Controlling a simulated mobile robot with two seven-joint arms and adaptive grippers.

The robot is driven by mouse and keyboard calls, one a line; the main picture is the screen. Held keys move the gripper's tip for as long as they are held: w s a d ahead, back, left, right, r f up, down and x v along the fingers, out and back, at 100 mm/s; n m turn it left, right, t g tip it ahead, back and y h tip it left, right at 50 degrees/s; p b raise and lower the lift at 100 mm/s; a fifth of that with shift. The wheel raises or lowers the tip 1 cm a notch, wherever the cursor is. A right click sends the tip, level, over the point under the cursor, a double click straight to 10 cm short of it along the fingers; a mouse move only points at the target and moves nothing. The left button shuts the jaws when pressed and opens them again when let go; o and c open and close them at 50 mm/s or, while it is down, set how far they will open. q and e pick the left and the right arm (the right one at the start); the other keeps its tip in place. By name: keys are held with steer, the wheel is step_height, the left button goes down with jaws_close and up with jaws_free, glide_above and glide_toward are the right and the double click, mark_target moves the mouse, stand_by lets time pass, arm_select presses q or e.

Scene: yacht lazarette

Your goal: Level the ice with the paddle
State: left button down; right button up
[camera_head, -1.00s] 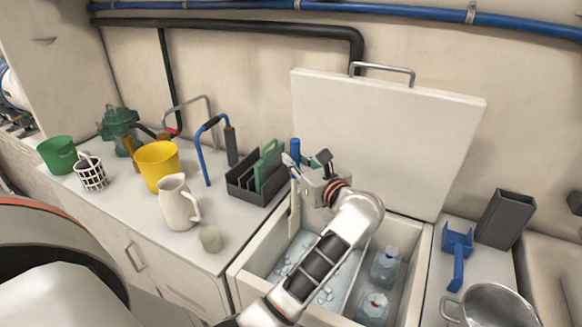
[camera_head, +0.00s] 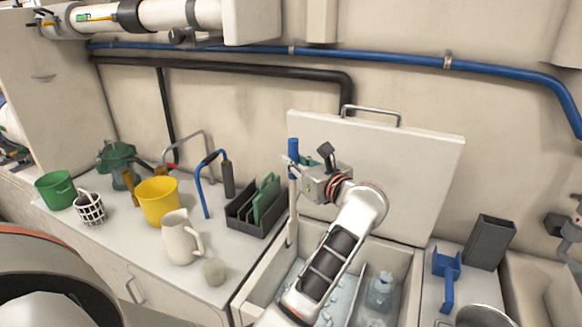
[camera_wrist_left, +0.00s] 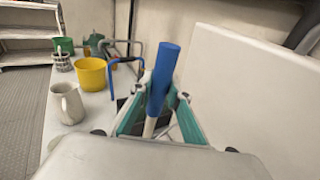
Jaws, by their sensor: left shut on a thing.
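My left gripper (camera_head: 294,163) is shut on the paddle's blue handle (camera_head: 293,149). The paddle hangs about upright, with its pale lower part (camera_head: 292,215) down by the left wall of the open icebox (camera_head: 246,296). In the left wrist view the blue handle (camera_wrist_left: 162,75) stands between the teal fingers (camera_wrist_left: 157,108), with a pale shaft below. Ice (camera_head: 289,278) lies in the left compartment, partly hidden by my arm. I cannot see the paddle touching it. My right gripper is not in view.
The raised lid (camera_head: 400,170) stands behind the icebox. A divided dark rack (camera_head: 246,222), white pitcher (camera_head: 179,240) and yellow bucket (camera_head: 157,203) stand on the left counter. A clear bottle (camera_head: 380,290) is in the right compartment.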

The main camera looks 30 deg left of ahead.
mark_target(296, 140)
arm_select(q)
step_height(296, 140, up, 6)
steer(key=p, duration=0.2)
steer(key=shift+p, duration=0.4)
steer(key=shift+r+p, duration=0.3)
steer(key=shift+r, duration=0.35)
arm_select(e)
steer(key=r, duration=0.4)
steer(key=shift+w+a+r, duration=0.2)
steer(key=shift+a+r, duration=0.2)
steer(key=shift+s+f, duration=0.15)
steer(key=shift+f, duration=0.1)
